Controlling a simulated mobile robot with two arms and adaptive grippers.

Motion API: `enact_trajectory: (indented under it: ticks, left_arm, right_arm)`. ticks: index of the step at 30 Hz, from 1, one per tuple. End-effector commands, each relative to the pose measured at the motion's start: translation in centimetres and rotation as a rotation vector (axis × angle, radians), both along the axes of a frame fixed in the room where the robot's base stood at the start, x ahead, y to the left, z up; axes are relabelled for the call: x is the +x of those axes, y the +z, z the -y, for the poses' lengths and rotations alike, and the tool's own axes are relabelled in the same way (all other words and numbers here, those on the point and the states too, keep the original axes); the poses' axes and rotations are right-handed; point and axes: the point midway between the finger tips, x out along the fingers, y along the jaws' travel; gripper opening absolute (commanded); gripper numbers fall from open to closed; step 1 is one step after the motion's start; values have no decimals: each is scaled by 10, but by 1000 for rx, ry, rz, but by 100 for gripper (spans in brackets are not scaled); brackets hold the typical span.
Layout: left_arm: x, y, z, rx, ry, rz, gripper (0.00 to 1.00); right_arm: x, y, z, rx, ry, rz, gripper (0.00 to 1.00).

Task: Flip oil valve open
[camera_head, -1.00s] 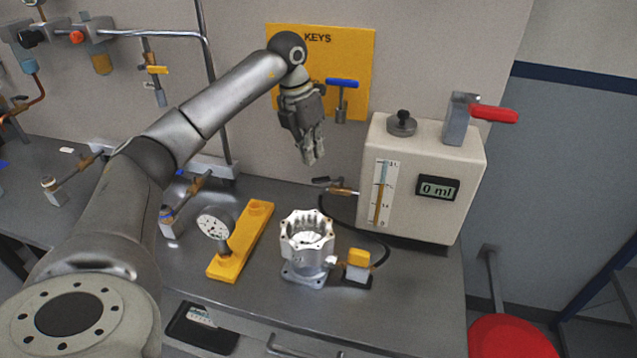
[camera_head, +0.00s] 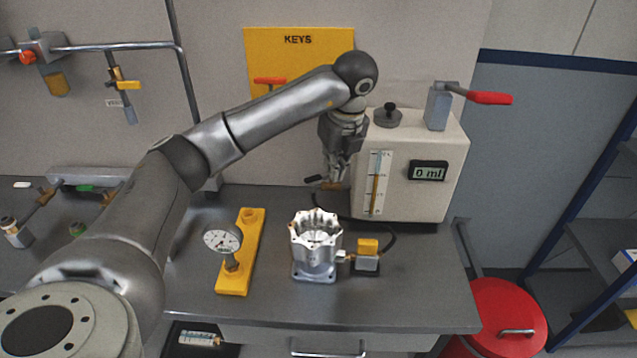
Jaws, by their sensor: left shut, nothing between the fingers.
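The oil valve (camera_head: 331,186) is a small brass fitting at the lower left side of the beige oil dispenser (camera_head: 440,150). Its dark lever (camera_head: 314,179) points left. My left gripper (camera_head: 336,172) points down, shut and empty, with its fingertips at the valve. The fingers hide part of the valve, and I cannot tell whether they touch it. The dispenser's display (camera_head: 429,172) reads 0 ml. My right gripper is not in view.
A machined housing (camera_head: 315,258) stands on the bench below the valve, with a yellow-topped fitting (camera_head: 368,247) beside it. A dial gauge (camera_head: 222,238) sits on a yellow plate (camera_head: 252,239). A red-handled lever (camera_head: 490,98) tops the dispenser. The bench front is clear.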

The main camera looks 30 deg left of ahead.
Motion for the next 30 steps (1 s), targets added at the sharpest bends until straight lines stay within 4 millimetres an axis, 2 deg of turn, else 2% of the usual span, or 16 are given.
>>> enact_trajectory:
  ticks: [5, 16, 21, 30]
  left_arm:
    - [1, -20, -5, 0, 3, -5, 0]
    - [10, -96, -22, 1, 1, -6, 0]
    - [24, -92, -43, -1, 2, -1, 0]
    - [31, -95, -56, -1, -1, -1, 0]
  right_arm:
    - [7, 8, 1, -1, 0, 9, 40]
    - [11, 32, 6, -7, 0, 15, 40]
    - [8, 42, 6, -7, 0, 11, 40]
    - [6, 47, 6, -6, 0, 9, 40]
